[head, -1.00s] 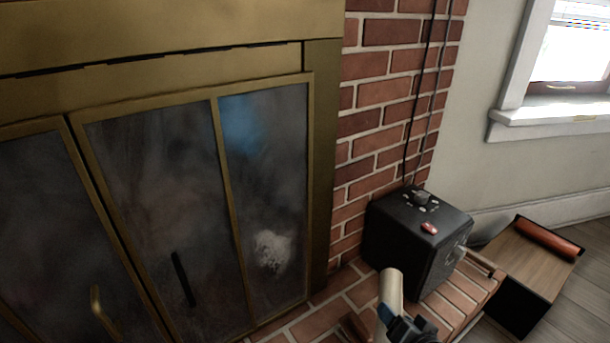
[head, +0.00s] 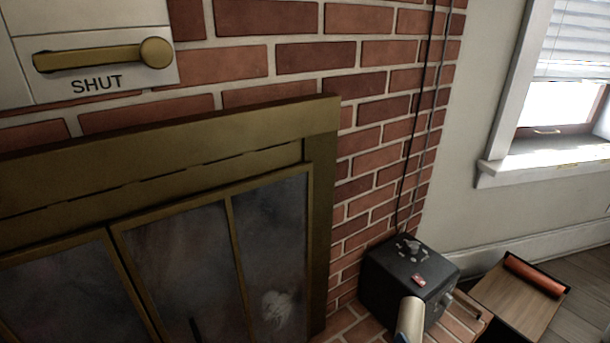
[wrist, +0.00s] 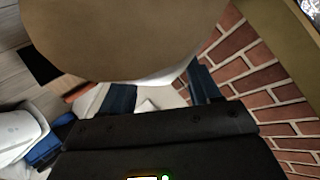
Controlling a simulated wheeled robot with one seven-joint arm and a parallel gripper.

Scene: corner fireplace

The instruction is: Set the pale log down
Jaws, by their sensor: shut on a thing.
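The pale log (head: 410,318) stands up at the bottom edge of the head view, in front of a black box on the brick hearth. In the wrist view the log (wrist: 120,38) fills the upper middle, close to the camera. My gripper (wrist: 155,98) is shut on it, with a dark blue finger on each side. The gripper is mostly below the edge of the head view. I cannot tell whether the log touches anything beneath it.
The black box (head: 378,290) with a small red item on top stands on the hearth (head: 350,325). A wooden-topped low box (head: 515,300) with an orange roll is on the floor at right. The glass fireplace doors (head: 170,275) are closed. A lever (head: 100,56) marked SHUT is on the wall.

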